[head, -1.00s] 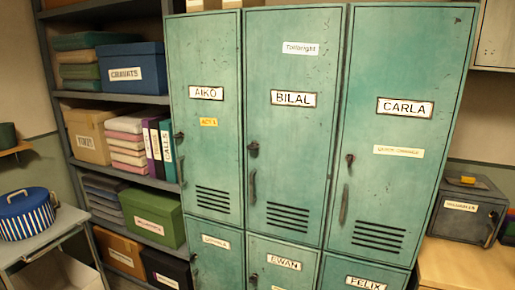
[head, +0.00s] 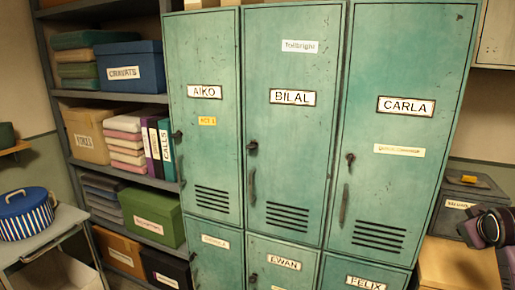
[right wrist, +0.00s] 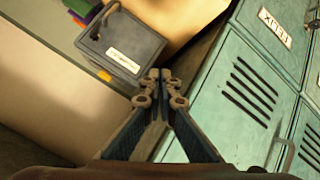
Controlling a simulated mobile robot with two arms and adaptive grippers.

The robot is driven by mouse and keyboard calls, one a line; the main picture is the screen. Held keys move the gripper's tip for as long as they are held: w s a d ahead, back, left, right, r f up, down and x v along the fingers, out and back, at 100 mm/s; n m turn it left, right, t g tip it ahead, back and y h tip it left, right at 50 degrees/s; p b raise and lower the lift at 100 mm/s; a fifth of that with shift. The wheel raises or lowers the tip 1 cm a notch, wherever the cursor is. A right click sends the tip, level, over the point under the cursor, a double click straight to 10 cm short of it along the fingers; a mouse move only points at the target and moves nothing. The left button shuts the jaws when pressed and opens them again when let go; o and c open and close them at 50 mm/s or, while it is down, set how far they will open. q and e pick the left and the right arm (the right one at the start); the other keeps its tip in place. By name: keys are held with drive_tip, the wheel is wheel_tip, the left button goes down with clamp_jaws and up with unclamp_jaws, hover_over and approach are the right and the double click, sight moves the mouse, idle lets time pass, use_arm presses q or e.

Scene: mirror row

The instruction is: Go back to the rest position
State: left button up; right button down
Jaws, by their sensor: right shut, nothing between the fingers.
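My right gripper (right wrist: 160,76) shows in the right wrist view with its fingertips together and nothing between them. It points toward the gap between a grey lockable box and the green lockers. In the head view, part of my right arm is at the right edge, in front of the grey box (head: 460,200); its fingers cannot be made out there. My left gripper is not in view.
Green lockers (head: 290,150) labelled AIKO, BILAL and CARLA stand shut in the middle, with a lower row beneath. A shelf unit (head: 115,98) with boxes and binders is at left. A blue striped pot (head: 26,215) stands on a trolley (head: 50,238). The grey box also shows in the right wrist view (right wrist: 122,48).

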drive_tip(key=s+a+f+n+g+y, duration=0.1)
drive_tip(key=s+a+f, duration=0.2)
drive_tip(key=a+f, duration=0.4)
drive_tip(key=s+a+f+g+y, duration=0.1)
drive_tip(key=s+a+f, duration=0.35)
drive_tip(key=f, duration=0.45)
drive_tip(key=s+a+f+g+y, duration=0.1)
drive_tip(key=s+a+f, duration=0.4)
drive_tip(key=s+a, duration=0.3)
drive_tip(key=s+a+f+g+y, duration=0.15)
drive_tip(key=s+a+f, duration=0.25)
drive_tip(key=s+a, duration=0.5)
drive_tip(key=s+a+f+g+y, duration=0.15)
drive_tip(key=s+a+f, duration=0.35)
drive_tip(key=s, duration=0.6)
wheel_tip(320, 180, down, 25)
drive_tip(key=s+g, duration=0.1)
drive_tip(key=s+d+f+g, duration=0.1)
drive_tip(key=s+d+f, duration=0.2)
drive_tip(key=s+f, duration=1.4)
drive_tip(key=shift+s+d+h, duration=0.15)
drive_tip(key=shift+s+h, duration=0.15)
drive_tip(key=shift+h, duration=0.1)
drive_tip(key=shift+s, duration=0.1)
